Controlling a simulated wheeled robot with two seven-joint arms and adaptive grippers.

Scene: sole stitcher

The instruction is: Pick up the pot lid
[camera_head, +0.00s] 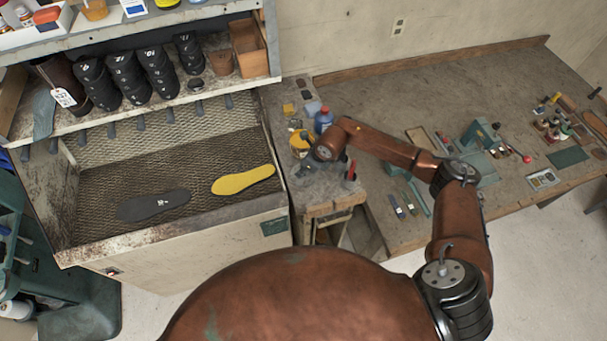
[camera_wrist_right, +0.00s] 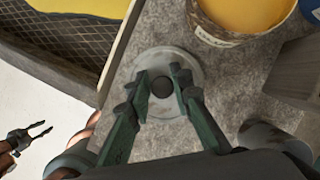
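The pot lid (camera_wrist_right: 184,63) is a round, pale grey, translucent-looking disc with a dark round knob (camera_wrist_right: 162,87). It lies flat on the grey worktop in the right wrist view. My right gripper (camera_wrist_right: 160,73) is above it, with one green finger on each side of the knob and a small gap showing. In the head view my right gripper (camera_head: 305,168) reaches down over the narrow bench; the lid cannot be made out there. My left gripper (camera_wrist_right: 41,130) shows small at the left of the right wrist view, open and empty; it is outside the head view.
A yellow pot (camera_wrist_right: 245,14) stands close to the lid, also seen in the head view (camera_head: 299,141), near a blue bottle (camera_head: 323,120). A mesh-floored tray (camera_head: 100,180) with a dark and a yellow insole is left. A cluttered workbench (camera_head: 380,90) extends right.

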